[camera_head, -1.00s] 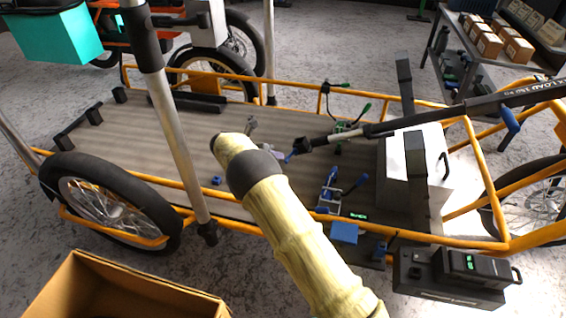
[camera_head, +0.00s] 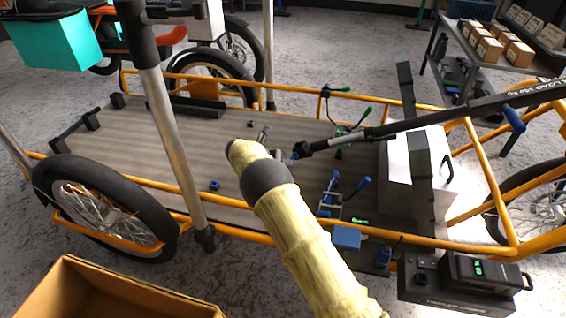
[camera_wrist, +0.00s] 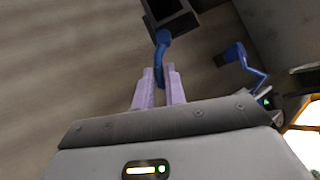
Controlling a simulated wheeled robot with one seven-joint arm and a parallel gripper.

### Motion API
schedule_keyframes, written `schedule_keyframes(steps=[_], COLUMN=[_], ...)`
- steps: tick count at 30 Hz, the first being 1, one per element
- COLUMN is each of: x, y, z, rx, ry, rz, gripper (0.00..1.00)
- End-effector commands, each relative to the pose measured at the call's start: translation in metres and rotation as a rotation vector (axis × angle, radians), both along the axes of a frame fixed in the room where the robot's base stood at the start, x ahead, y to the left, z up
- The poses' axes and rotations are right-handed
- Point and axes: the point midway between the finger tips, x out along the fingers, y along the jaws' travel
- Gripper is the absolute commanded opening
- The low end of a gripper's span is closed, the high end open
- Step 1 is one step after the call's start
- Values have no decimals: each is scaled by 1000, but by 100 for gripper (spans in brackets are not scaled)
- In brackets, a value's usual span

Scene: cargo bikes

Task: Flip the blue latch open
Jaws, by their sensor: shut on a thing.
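The blue latch (camera_wrist: 163,44) shows in the wrist view, hanging from a dark block at the top of the frame. The two pale purple fingers of my gripper (camera_wrist: 160,82) are shut on its lower end, one on each side. In the head view my pale yellow arm covers most of the gripper, and only a small bit of blue (camera_head: 291,156) shows beside the black end of the dark load bar (camera_head: 305,148). I cannot tell the latch's exact angle from there.
A second blue-handled clamp (camera_head: 338,192) stands on the deck to the right of my arm and also shows in the wrist view (camera_wrist: 240,60). Orange rails (camera_head: 200,188) edge the ribbed cargo deck (camera_head: 215,150). A grey pole (camera_head: 172,125) stands left, and a cardboard box (camera_head: 130,300) lies front left.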

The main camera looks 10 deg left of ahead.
Motion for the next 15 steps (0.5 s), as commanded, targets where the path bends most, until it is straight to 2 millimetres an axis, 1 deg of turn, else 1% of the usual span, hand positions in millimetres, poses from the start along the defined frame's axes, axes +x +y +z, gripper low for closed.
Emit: schedule_keyframes(steps=[15], x=[5], y=[5], z=[-2], rx=[-9], ry=[-57], rz=[-109], gripper=[0])
